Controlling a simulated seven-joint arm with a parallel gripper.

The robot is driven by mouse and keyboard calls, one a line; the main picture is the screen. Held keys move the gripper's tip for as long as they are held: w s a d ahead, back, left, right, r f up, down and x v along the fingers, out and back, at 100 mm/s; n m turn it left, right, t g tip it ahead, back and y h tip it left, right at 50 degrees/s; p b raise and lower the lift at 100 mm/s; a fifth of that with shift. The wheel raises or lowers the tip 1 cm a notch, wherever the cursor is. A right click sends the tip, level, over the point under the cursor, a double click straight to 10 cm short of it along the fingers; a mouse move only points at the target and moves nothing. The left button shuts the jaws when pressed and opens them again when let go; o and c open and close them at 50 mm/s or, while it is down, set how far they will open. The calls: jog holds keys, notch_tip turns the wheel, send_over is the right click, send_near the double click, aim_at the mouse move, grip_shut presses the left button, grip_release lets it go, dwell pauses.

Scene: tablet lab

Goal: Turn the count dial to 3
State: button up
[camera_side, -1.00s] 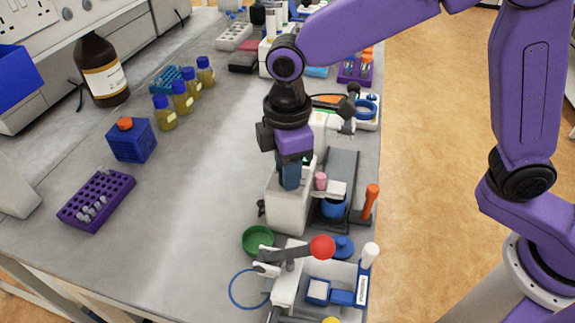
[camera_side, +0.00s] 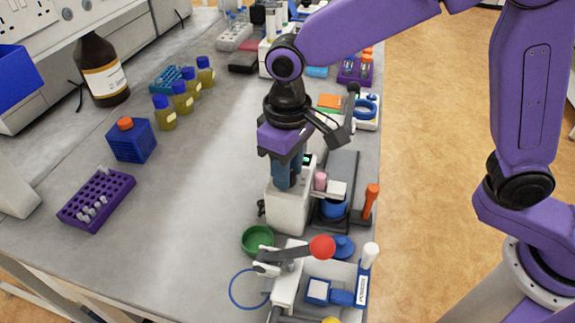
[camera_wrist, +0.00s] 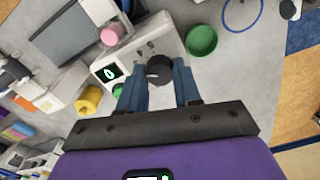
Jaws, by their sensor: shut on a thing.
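The count dial is a dark round knob (camera_wrist: 159,70) on the front of a white machine (camera_side: 290,208). In the wrist view the knob sits between the two blue fingers of my gripper (camera_wrist: 160,84), which is shut on it. A small dark screen (camera_wrist: 110,73) on the machine shows a green digit that looks like 0. In the side view my gripper (camera_side: 287,180) points down at the machine's top, and its fingers hide the knob.
A green dish (camera_side: 257,240) and a lever press with a red ball (camera_side: 321,247) stand in front of the machine. A pink cylinder (camera_side: 321,181) and an orange-handled tool (camera_side: 371,198) are at its right.

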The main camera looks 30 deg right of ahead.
jog(key=shift+r+m, duration=0.1)
jog(key=shift+m, duration=0.6)
jog(key=o, duration=1.1)
jog(key=shift+c, duration=0.2)
notch_tip(320, 180, up, 17)
jog(key=shift+r, duration=0.2)
jog(key=s+d+f+n, duration=0.4)
jog(key=s+d+f, duration=0.4)
jog(key=d, duration=0.5)
jog(key=s+d+f+n, duration=0.4)
jog(key=s+d+f, duration=0.4)
jog(key=s+d, duration=0.4)
jog(key=shift+d+f, duration=0.2)
jog(key=shift+d, duration=0.4)
